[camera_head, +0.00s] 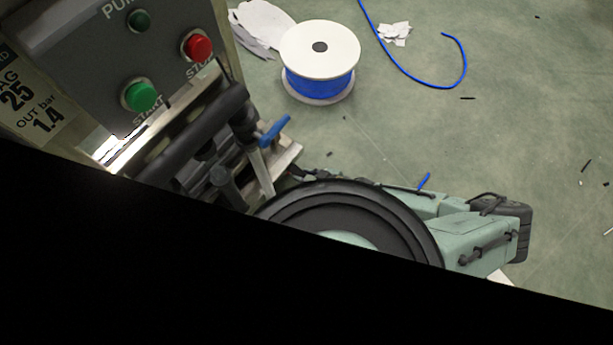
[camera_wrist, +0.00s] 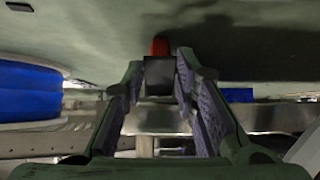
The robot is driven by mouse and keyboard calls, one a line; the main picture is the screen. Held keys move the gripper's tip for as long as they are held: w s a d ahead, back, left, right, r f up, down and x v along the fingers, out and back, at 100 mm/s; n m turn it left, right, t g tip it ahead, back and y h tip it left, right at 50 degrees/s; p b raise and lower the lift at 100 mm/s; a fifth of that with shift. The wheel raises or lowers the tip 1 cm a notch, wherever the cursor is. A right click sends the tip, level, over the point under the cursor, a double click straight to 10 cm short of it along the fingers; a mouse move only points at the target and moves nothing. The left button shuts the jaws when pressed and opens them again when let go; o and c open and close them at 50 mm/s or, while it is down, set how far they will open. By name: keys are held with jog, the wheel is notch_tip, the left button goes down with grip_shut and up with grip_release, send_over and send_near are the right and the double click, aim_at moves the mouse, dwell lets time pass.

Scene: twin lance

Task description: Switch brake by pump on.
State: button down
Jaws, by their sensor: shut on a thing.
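In the wrist view my gripper (camera_wrist: 159,68) has its two fingers around a small black block (camera_wrist: 160,80) with a red end (camera_wrist: 160,46). I cannot tell for sure whether this is the brake's switch. In the head view the pump panel (camera_head: 90,55) stands at the upper left. It bears a green START button (camera_head: 140,96), a red STOP button (camera_head: 198,46) and a dark green round button or lamp (camera_head: 139,20). My fingers and the held thing cannot be made out in the head view.
Right of the panel are dark pipes and a blue lever (camera_head: 275,130). A white-flanged spool of blue cable (camera_head: 320,62) stands on the floor. Paper scraps (camera_head: 395,33) and a loose blue cable (camera_head: 402,70) lie nearby. The floor at right is mostly clear. Black hides the lower left.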

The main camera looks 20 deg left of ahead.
jog(key=c, duration=1.3)
grip_release()
jog(key=shift+s+d+r, duration=0.2)
jog(key=shift+d+r, duration=0.2)
jog(key=shift+d, duration=0.2)
jog(key=shift+s+d, duration=0.75)
jog(key=shift+d, duration=1.05)
jog(key=shift+s+d, duration=0.75)
jog(key=shift+d, duration=1.05)
jog(key=shift+s+d, duration=0.75)
jog(key=shift+d, duration=1.05)
